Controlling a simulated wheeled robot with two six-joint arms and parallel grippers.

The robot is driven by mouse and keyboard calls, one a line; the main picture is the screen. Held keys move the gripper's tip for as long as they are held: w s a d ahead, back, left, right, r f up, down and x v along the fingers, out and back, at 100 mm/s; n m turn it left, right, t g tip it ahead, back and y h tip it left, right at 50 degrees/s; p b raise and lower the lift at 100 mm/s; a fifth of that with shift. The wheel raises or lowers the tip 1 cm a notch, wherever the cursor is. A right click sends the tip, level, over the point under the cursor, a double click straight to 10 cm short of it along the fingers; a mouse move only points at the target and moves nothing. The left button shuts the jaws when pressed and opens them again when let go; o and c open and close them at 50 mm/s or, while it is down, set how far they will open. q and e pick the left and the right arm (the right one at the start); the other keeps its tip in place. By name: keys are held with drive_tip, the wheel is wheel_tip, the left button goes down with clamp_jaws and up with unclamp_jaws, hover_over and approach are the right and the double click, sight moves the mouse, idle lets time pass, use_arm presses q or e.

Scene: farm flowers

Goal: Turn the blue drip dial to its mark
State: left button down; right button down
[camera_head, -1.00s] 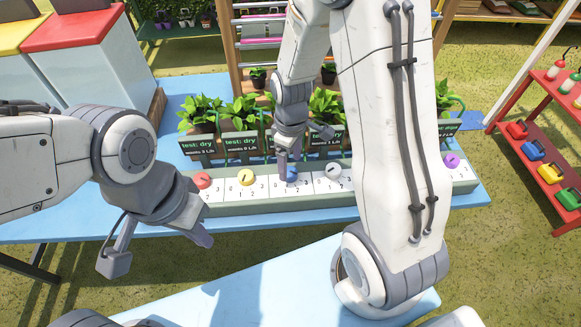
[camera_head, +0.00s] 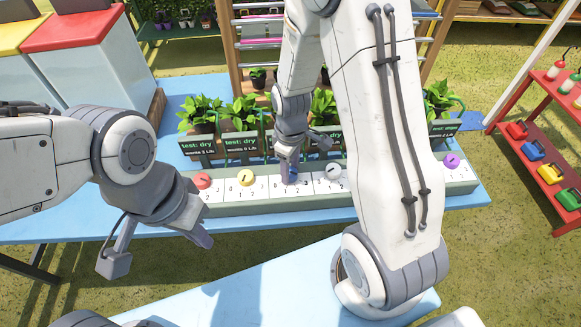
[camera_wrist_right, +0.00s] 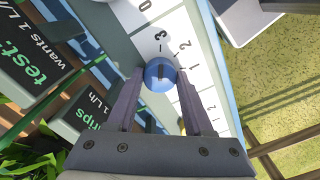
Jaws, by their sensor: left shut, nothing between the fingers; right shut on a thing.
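The blue dial (camera_wrist_right: 160,74) sits between the two fingertips of my right gripper (camera_head: 289,172), which is shut on it. In the wrist view a dark pointer line runs roughly up and down across the dial's face. Printed figures 3, 2 and 1 stand around it on the white scale; I cannot tell which mark the pointer meets. In the head view the dial (camera_head: 292,179) is mostly hidden by the fingers. My left gripper (camera_head: 203,237) is shut and empty, in front of the left end of the dial panel (camera_head: 330,202).
Red (camera_head: 202,180), yellow (camera_head: 246,177), white (camera_head: 333,172) and purple (camera_head: 452,160) dials stand along the panel. Potted plants and dark label signs (camera_head: 243,144) stand close behind it. A red shelf (camera_head: 540,150) is at the right.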

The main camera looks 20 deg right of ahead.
sight(291, 171)
drive_tip(key=m+p, duration=0.1)
drive_tip(key=m, duration=0.3)
drive_tip(key=shift+r, duration=0.1)
drive_tip(key=shift+m+p, duration=0.75)
drive_tip(key=shift+m, duration=1.05)
drive_tip(key=shift+c, duration=1.4)
unclamp_jaws()
wheel_tip(291, 171, up, 10)
drive_tip(key=shift+d+r, duration=0.15)
drive_tip(key=shift+r, duration=0.05)
